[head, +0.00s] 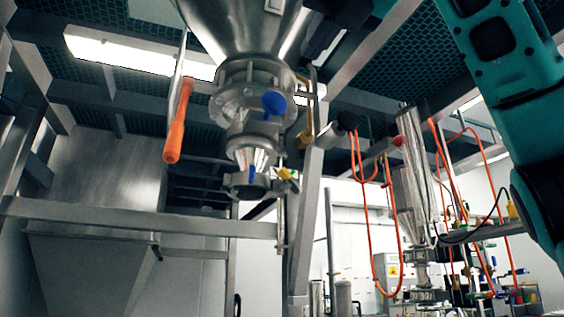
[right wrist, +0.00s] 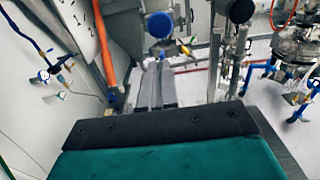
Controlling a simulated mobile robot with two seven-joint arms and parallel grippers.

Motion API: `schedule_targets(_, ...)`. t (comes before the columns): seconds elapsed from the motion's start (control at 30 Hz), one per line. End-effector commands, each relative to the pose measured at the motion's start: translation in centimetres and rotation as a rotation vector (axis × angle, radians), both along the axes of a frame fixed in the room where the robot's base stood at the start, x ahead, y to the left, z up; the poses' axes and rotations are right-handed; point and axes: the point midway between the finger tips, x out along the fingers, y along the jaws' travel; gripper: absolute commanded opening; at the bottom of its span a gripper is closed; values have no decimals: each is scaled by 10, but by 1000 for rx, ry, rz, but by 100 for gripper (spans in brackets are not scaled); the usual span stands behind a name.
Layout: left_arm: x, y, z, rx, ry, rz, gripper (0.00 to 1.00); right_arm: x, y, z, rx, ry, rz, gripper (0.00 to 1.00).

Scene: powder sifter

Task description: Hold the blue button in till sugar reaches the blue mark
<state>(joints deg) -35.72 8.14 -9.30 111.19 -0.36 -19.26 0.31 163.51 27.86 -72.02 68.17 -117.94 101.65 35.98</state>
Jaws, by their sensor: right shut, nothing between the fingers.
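A round blue button (head: 274,103) sits on the flanged metal neck under a steel hopper (head: 225,25) in the head view. It also shows near the top of the right wrist view (right wrist: 159,24). My right gripper (right wrist: 156,66) has its grey fingers together and empty. In that picture they point up toward the button, with the tips below it; I cannot tell the exact gap. A small blue piece (head: 252,172) shows on the lower metal outlet; I cannot tell whether it is the blue mark. No sugar is visible. My left gripper is out of view.
An orange-handled lever (head: 178,120) hangs left of the neck. A yellow valve handle (head: 288,175) is at the lower outlet. Steel frame bars (head: 140,220) cross below. Orange hoses (head: 378,230) hang at the right. A blue-piped vessel (right wrist: 298,50) stands at the right in the wrist view.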

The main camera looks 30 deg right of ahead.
Motion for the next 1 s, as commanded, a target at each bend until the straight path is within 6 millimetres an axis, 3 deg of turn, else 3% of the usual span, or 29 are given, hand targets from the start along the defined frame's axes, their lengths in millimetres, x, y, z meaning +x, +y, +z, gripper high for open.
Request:
schedule_targets(0.57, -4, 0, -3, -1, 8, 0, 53, 4, 3, 1, 1, 0, -5, 0)
schedule_targets(0.77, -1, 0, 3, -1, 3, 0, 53, 36, -5, 1, 2, 4, -6, 0)
schedule_targets(1.0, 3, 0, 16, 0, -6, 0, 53, 86, -17, 2, 2, 3, -6, 0)
